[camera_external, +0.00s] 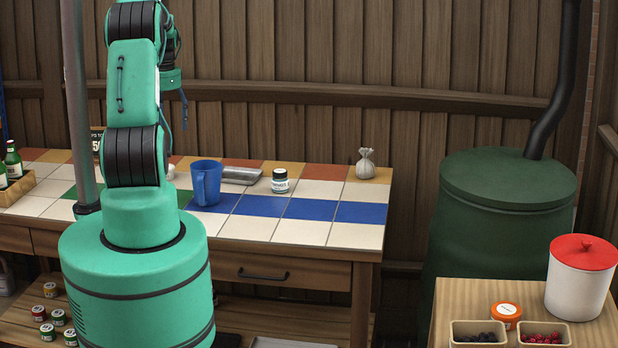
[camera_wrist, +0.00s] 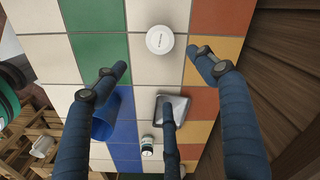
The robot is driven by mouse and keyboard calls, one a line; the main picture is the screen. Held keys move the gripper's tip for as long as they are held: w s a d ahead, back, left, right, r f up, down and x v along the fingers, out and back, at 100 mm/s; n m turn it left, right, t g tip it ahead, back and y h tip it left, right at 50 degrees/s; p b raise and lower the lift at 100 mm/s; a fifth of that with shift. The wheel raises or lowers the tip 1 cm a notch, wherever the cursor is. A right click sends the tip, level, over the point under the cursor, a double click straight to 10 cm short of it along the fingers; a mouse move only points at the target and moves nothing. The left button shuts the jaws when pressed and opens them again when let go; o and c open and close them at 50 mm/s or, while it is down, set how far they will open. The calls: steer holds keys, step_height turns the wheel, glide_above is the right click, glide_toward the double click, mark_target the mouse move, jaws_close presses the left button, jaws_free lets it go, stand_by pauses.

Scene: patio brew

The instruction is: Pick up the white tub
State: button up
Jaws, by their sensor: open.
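The white tub (camera_wrist: 160,39) shows in the wrist view as a round white lid with small dark print, seen from above. It stands on a cream tile at the top middle of that view. My gripper (camera_wrist: 160,72) is open above the table, its dark blue fingers spread and empty. The tub lies just beyond the fingertips, toward the top of the view, and looks apart from them. In the external view a dark finger (camera_external: 183,110) hangs above the table behind my arm. A small pale piece beside my arm there may be the tub, mostly hidden.
Green bottles (camera_external: 13,161) are at the far left. A wooden wall (camera_external: 320,50) runs behind.

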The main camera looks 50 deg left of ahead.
steer(key=shift+s+a+f, duration=0.75)
steer(key=shift+f, duration=0.1)
steer(key=shift+f, duration=0.1)
steer(key=shift+f+b, duration=0.8)
steer(key=shift+f, duration=3.4)
steer(key=shift+f+b, duration=0.85)
steer(key=shift+f, duration=1.8)
steer(key=shift+c, duration=0.3)
steer(key=c, duration=1.1)
